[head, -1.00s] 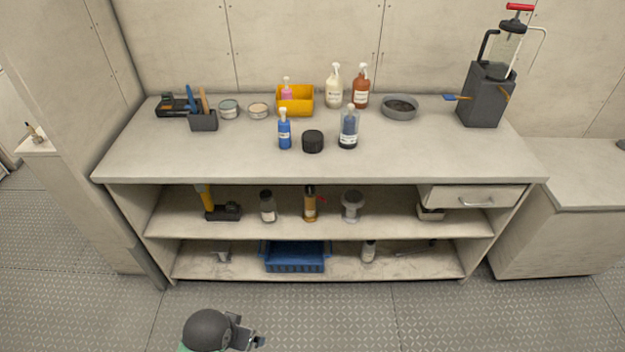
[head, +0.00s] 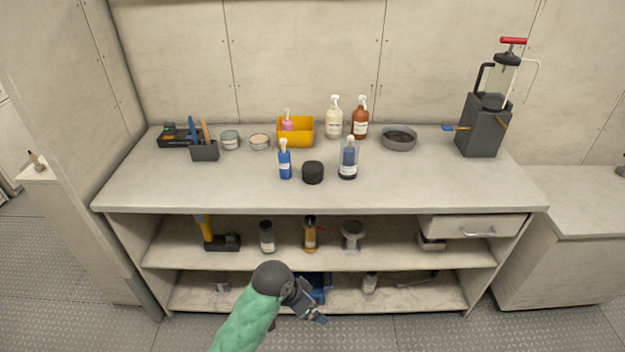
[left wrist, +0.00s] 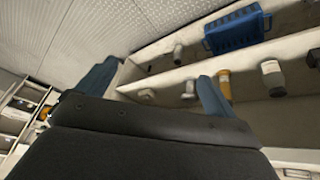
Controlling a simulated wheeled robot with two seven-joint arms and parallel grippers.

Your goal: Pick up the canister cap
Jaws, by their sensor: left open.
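The canister cap (head: 313,172) appears to be the short black ridged cylinder standing on the bench top, between a blue spray bottle (head: 285,160) and a dark blue clear-walled bottle (head: 348,160). My left gripper (head: 318,318) is low in front of the shelves, well below and in front of the cap. In the left wrist view its two blue-grey fingers (left wrist: 155,90) are wide apart with nothing between them. The cap does not show in the left wrist view. My right gripper is in no view.
Bottles and a yellow bin (head: 296,133) stand behind the cap, with a grey round dish (head: 398,138) to the right. The bench front is clear. A blue crate (left wrist: 236,29) sits on the lower shelf. A drawer (head: 472,227) is shut below the top.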

